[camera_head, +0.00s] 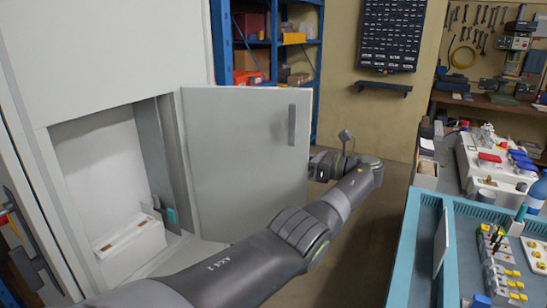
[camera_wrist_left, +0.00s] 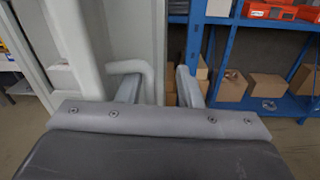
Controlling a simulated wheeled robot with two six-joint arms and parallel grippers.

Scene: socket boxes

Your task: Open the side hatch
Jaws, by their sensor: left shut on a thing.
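The side hatch (camera_head: 240,165) is a pale grey door on the side of a tall white cabinet (camera_head: 110,50). It stands swung wide open, and the cabinet's inside shows. A dark grey vertical strip (camera_head: 291,125) is on the face turned to me. My left gripper (camera_head: 322,166) is at the door's free edge, partly hidden. In the left wrist view, its fingers (camera_wrist_left: 158,86) are on both sides of a pale bent handle (camera_wrist_left: 130,68), shut on it. My right gripper is not in view.
Inside the opening is a white box (camera_head: 130,245). A blue shelf rack (camera_head: 221,40) with boxes stands behind the door. On the right are a workbench (camera_head: 445,160) and a teal tray (camera_head: 400,235) with parts. Bare floor lies between arm and tray.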

